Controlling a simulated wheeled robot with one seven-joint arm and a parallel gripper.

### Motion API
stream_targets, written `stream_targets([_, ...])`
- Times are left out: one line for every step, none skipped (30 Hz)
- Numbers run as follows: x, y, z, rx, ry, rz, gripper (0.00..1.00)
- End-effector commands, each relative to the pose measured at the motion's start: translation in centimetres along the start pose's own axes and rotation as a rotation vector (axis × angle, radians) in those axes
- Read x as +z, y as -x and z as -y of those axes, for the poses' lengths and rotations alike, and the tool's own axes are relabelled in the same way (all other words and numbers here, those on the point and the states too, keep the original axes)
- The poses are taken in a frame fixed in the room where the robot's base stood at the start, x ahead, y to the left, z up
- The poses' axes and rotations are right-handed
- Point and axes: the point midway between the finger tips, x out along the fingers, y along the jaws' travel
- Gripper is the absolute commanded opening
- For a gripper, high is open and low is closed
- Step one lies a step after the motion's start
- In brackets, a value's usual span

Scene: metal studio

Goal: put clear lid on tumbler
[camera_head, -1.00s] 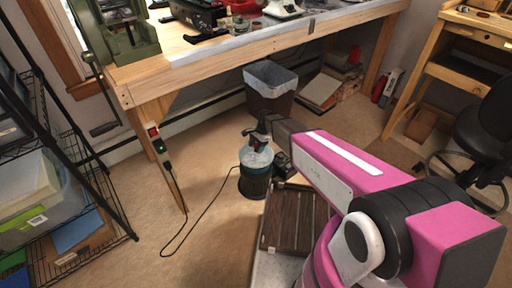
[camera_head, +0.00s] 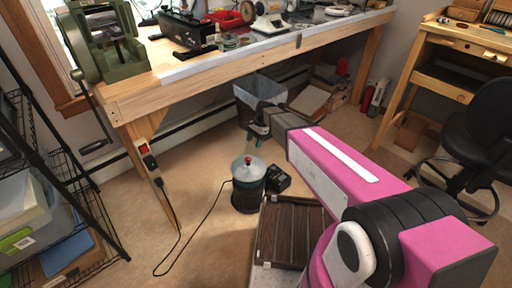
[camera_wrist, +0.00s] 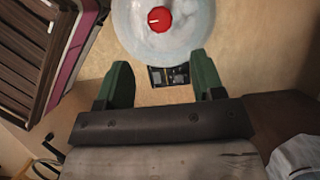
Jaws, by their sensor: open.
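The tumbler (camera_head: 247,197) is a dark, bucket-like machine standing on the floor. The clear lid (camera_head: 239,171), a dome with a red knob, sits on its top and looks level; whether its rim is fully seated I cannot tell. The lid also shows at the top of the wrist view (camera_wrist: 190,35), hiding the tumbler below it. My gripper (camera_head: 259,131) has green fingers and is above and slightly behind the lid in the head view, apart from the knob. In the wrist view the fingers (camera_wrist: 160,88) are spread with nothing between them.
A dark box (camera_head: 278,180) lies just right of the tumbler. A brown slatted panel (camera_head: 290,232) is in front. A cord runs left to a power strip (camera_head: 150,163) on the workbench leg. A bin (camera_head: 262,92) stands under the workbench. A wire rack is at left.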

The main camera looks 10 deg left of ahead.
Motion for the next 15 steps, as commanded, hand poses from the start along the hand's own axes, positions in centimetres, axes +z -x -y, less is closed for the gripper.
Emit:
stream_targets([0.0, 0.2, 0.0, 0.000, 0.000, 0.000, 0.62])
stream_targets([0.0, 0.3, 0.0, 0.000, 0.000, 0.000, 0.62])
stream_targets([0.0, 0.3, 0.0, 0.000, 0.000, 0.000, 0.62])
stream_targets([0.0, 0.3, 0.0, 0.000, 0.001, -0.001, 0.62])
stream_targets([0.0, 0.4, -0.2, -0.001, 0.002, -0.002, 0.62])
stream_targets([-0.1, 0.6, -0.6, -0.002, 0.008, -0.005, 0.62])
stream_targets([-0.3, 0.8, -1.2, -0.004, 0.015, -0.010, 0.62])
stream_targets([-0.5, 1.2, -1.9, -0.006, 0.028, -0.017, 0.62])
stream_targets([-0.9, 1.8, -3.3, -0.010, 0.050, -0.031, 0.62])
stream_targets([-1.3, 2.4, -4.5, -0.013, 0.071, -0.045, 0.62])
stream_targets([-1.7, 3.0, -6.0, -0.016, 0.097, -0.060, 0.62])
stream_targets([-2.3, 3.9, -8.2, -0.018, 0.136, -0.084, 0.62])
stream_targets([-2.7, 4.7, -10.0, -0.018, 0.170, -0.104, 0.62])
stream_targets([-3.2, 5.5, -11.8, -0.018, 0.205, -0.126, 0.62])
stream_targets([-3.8, 6.4, -14.4, -0.014, 0.254, -0.155, 0.62])
